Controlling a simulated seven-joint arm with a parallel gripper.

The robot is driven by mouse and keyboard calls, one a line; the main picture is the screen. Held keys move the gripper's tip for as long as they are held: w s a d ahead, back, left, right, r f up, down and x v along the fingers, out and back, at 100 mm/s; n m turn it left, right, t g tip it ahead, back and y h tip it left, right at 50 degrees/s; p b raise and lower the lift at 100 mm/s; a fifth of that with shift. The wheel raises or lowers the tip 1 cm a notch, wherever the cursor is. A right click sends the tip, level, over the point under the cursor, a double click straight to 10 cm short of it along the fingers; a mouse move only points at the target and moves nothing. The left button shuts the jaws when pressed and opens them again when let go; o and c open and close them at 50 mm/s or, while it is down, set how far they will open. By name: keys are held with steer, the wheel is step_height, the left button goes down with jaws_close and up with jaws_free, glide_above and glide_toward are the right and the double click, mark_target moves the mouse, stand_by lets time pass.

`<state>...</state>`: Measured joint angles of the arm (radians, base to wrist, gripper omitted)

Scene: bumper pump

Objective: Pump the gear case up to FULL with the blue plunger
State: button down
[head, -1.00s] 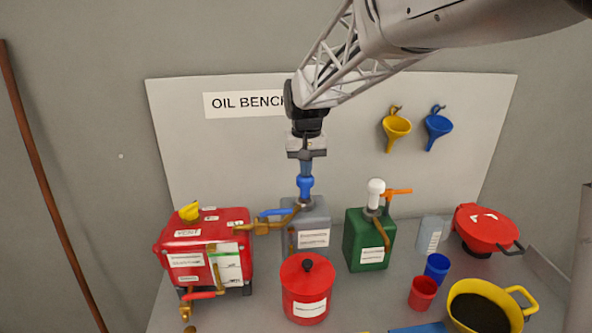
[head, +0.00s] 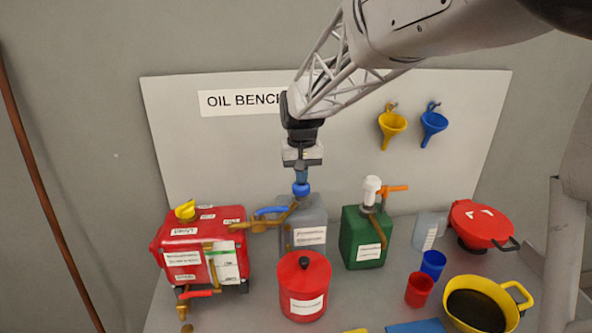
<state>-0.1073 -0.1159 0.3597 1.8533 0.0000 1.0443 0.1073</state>
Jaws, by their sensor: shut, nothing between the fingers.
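The red gear case (head: 176,233) stands at the left of the bench, with a white gauge strip (head: 227,262) on its front; I cannot read its level. A grey pump can (head: 311,216) stands right of it, with the blue plunger (head: 301,189) on top. A brass spout with a blue lever (head: 271,211) reaches from the can to the case. My gripper (head: 301,172) points down directly above the plunger, its fingers shut and at or touching the plunger's top. The plunger sits low, close to the can.
A red lidded pot (head: 304,287) stands in front of the grey can. A green can with a white plunger (head: 362,240) stands to the right. Red and blue cups, a yellow pan (head: 519,295) and a red-lidded container (head: 482,225) fill the right side.

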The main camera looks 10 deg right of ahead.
steer(key=shift+r, duration=1.95)
steer(key=shift+f, duration=0.15)
steer(key=shift+f, duration=1.85)
steer(key=shift+r, duration=2.1)
step_height(320, 180, up, 7)
